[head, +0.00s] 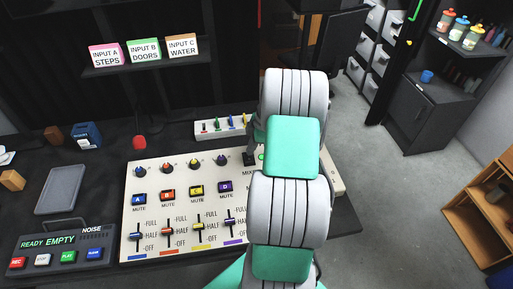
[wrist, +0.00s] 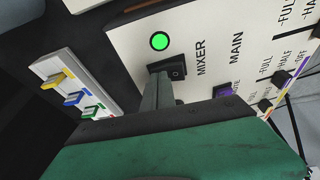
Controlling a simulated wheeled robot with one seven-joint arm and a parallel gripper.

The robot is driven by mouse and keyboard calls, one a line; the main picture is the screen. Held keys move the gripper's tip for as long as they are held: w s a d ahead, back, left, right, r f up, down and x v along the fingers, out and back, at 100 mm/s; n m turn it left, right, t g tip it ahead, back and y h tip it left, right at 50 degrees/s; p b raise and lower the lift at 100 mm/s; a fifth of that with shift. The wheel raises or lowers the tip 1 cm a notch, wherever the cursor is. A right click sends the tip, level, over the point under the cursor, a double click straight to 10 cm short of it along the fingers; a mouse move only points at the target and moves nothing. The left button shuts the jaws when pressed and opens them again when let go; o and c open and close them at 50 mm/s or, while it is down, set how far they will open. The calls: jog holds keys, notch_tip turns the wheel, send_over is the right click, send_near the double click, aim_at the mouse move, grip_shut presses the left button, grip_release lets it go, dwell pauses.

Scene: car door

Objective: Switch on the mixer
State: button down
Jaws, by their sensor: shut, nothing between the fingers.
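The mixer (head: 133,225) is a cream panel with knobs, coloured mute buttons and sliders. Its black power switch (wrist: 178,69) sits beside the word MIXER in the wrist view. A round green light (wrist: 159,41) glows beside the switch, and it shows in the head view as well. My gripper (wrist: 163,78) is shut and empty, with its grey fingertips at the switch and covering part of it. They appear to touch it, but exact contact is hard to tell. In the head view my arm hides the right part of the mixer.
A small white box with coloured levers (wrist: 72,85) lies close beside my fingers. A noise recorder (head: 60,250) and a grey tablet (head: 62,190) lie left of the mixer. A shelf with labelled input cards (head: 143,51) stands behind. Grey floor (head: 400,210) is open on the right.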

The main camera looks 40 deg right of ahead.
aim_at(252, 158)
jog(key=shift+a, duration=0.25)
jog(key=shift+s+a+r, duration=0.1)
jog(key=shift+s+a, duration=0.2)
jog(key=shift+s, duration=0.35)
jog(key=r, duration=0.1)
jog(key=r+p, duration=0.1)
jog(key=r, duration=0.1)
jog(key=r+p, duration=0.1)
jog(key=r, duration=0.1)
jog(key=shift+s, duration=0.25)
jog(key=d+r+b, duration=0.2)
jog(key=d+r, duration=0.1)
jog(key=r, duration=0.5)
jog(key=shift+s+r, duration=0.2)
